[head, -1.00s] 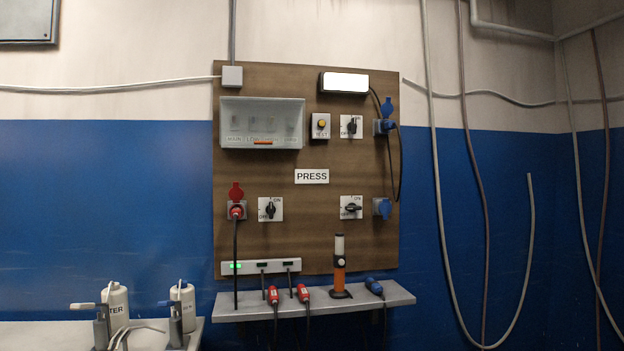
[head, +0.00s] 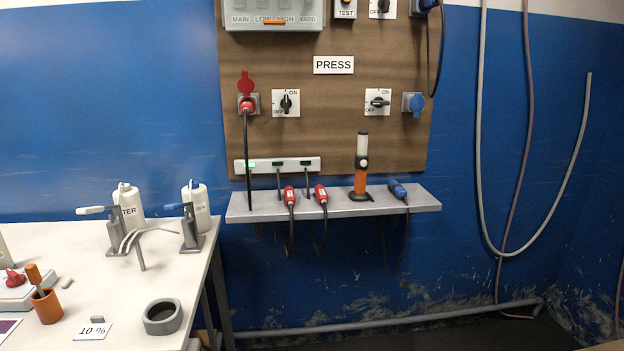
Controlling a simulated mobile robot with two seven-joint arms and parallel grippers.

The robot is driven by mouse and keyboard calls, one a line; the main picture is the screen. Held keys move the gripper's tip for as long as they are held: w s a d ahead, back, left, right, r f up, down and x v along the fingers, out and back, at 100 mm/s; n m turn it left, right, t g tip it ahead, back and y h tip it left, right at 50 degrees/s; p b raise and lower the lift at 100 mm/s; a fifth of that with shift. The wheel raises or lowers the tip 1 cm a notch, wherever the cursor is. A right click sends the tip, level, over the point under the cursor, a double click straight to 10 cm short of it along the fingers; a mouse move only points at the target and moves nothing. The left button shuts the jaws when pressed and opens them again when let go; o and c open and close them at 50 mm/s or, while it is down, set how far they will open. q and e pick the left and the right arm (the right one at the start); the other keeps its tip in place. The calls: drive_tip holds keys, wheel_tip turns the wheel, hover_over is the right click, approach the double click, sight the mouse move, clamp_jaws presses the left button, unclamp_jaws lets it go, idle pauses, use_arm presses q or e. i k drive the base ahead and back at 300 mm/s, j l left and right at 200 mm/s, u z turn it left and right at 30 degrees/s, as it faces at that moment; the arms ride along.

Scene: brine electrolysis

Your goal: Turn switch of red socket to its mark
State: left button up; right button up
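The red socket (head: 247,105) is on the wooden board, with its red lid (head: 246,83) raised. A red plug sits in it and its black cable hangs down. Just right of it is its switch (head: 286,103), a black knob on a white plate. ON is printed at the plate's upper right and OFF at its lower left. The knob stands roughly upright; which mark its pointer faces is too small to tell. Neither of my grippers is in view.
A blue socket (head: 413,104) and its switch (head: 377,102), knob roughly level, are farther right. A grey shelf (head: 335,207) below holds red plugs (head: 290,196), an orange lamp (head: 361,170) and a blue plug (head: 398,190). A cluttered white table (head: 60,236) stands front left.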

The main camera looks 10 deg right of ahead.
sight(286, 103)
drive_tip(key=i+l, duration=0.2)
drive_tip(key=i, duration=0.2)
drive_tip(key=i+l, duration=0.2)
drive_tip(key=i, duration=0.2)
drive_tip(key=i+l, duration=0.25)
drive_tip(key=i, duration=0.15)
